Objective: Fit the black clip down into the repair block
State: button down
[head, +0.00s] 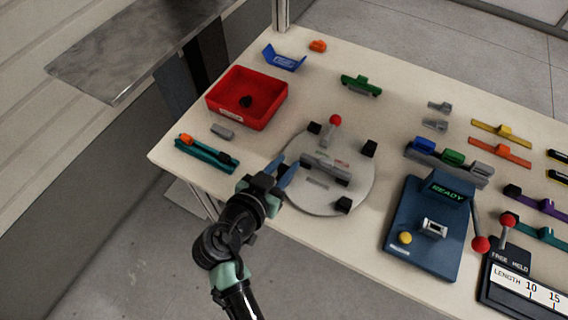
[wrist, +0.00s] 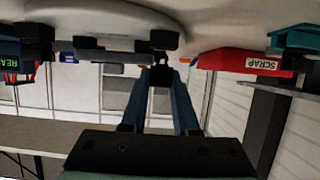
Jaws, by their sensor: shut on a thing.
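My gripper (head: 281,171) is above the near left edge of the round plate (head: 325,203), with its two blue fingers pointing at the plate. In the wrist view, the fingers (wrist: 161,78) are closed on a small black piece, the black clip (wrist: 160,70). The clip cannot be made out in the head view. A grey block (head: 326,168) with a slot lies across the middle of the round plate. Another grey block (head: 473,174) holds a blue and a green clip at the right. I cannot tell which is the repair block.
Black pads and a red-knobbed lever (head: 335,121) stand on the plate. A red scrap bin (head: 272,110) holds a black piece. A teal rail (head: 207,156) with orange and black clips lies left. A blue machine (head: 417,250) reading READY stands right. Coloured rails lie far right.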

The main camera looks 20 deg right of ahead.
jog(key=shift+f+b, duration=0.9)
jog(key=shift+f, duration=0.1)
jog(key=c, duration=0.6)
grip_release()
jog(key=shift+r, duration=0.1)
jog(key=v, duration=1.3)
